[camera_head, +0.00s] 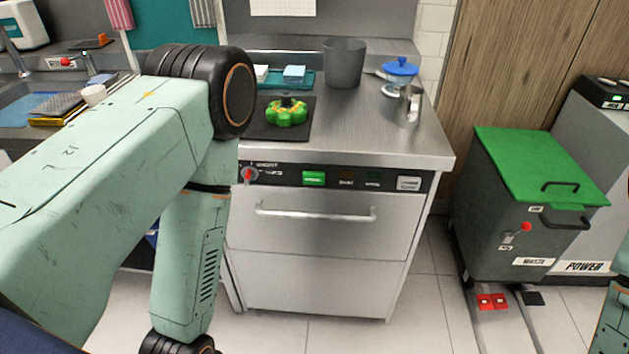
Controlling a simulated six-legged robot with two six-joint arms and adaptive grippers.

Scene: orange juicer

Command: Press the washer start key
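The washer (316,235) is a stainless steel front-loading unit under the counter, with a horizontal bar handle (315,214) and its door shut. Its black control strip carries a green lit key (314,178), a red knob (249,174) at the left, two dark small indicators and a white label at the right. The lettering on the green key is too small to read surely. My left arm comes in from the left and bends down in front of the washer's left side; its gripper is out of frame below. Only a bit of my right arm shows at the lower right edge, without its gripper.
A grey waste bin with a green lid (541,166) stands right. The floor before the washer's right side is clear.

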